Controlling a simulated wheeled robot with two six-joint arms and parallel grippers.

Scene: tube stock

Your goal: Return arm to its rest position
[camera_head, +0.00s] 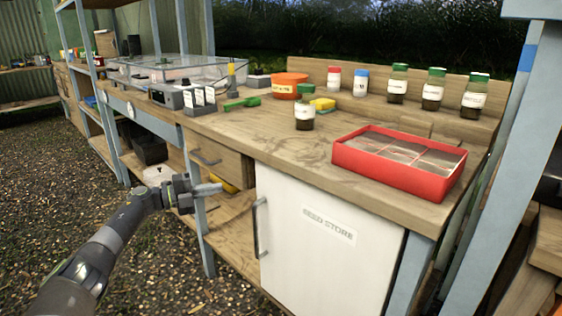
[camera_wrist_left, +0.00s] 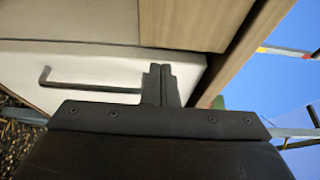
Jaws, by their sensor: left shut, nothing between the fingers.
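My left gripper (camera_head: 213,189) reaches in from the lower left in the head view, in front of the workbench and below its top. Its fingers are closed together and empty; they also show shut in the left wrist view (camera_wrist_left: 160,85). A white cabinet door (camera_head: 318,240) marked "SEED STORE" is to the right of the gripper, and its metal handle (camera_head: 261,228) is the nearest part. The wrist view shows a handle (camera_wrist_left: 88,88) on a pale panel left of the fingers. My right gripper is not in view.
The bench top (camera_head: 270,140) holds a red divided tray (camera_head: 347,156), several green-capped jars (camera_head: 432,90), an orange tub (camera_head: 289,84) and a clear-covered box (camera_head: 150,72). A wooden drawer (camera_head: 220,158) sits under the bench beside the gripper. Open gravel floor (camera_head: 60,165) lies to the left.

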